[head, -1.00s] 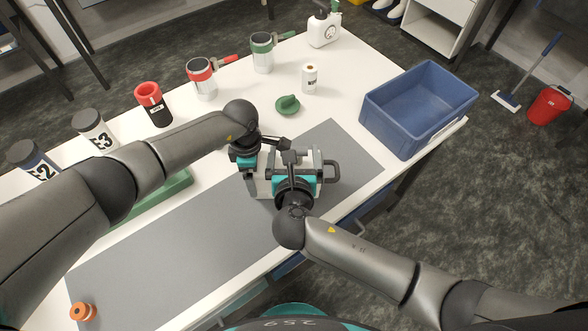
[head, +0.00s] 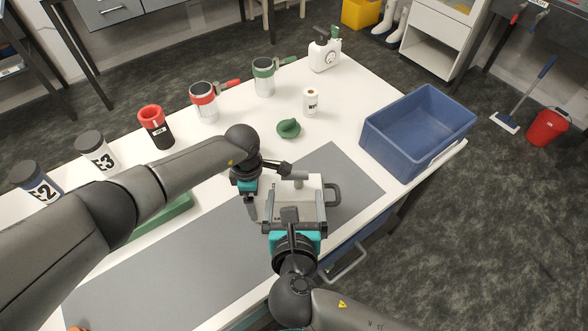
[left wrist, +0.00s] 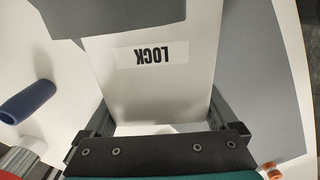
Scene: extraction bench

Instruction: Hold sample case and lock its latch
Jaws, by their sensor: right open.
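The sample case (head: 309,196) is a pale grey box with a dark handle (head: 334,194) on its right side, standing on the grey mat. My left gripper (head: 266,190) reaches over its left part. In the left wrist view a white face of the case (left wrist: 150,85) with an upside-down "LOCK" label lies between its two fingers, which appear shut on its sides. My right gripper (head: 290,214) is open and empty at the near edge of the case. Its wrist hides part of the near side, and I cannot make out the latch's state.
A blue crate (head: 374,138) stands right of the mat (head: 356,187). A green lid-like piece (head: 288,128), a white bottle (head: 311,101) and several jars and mugs line the far side.

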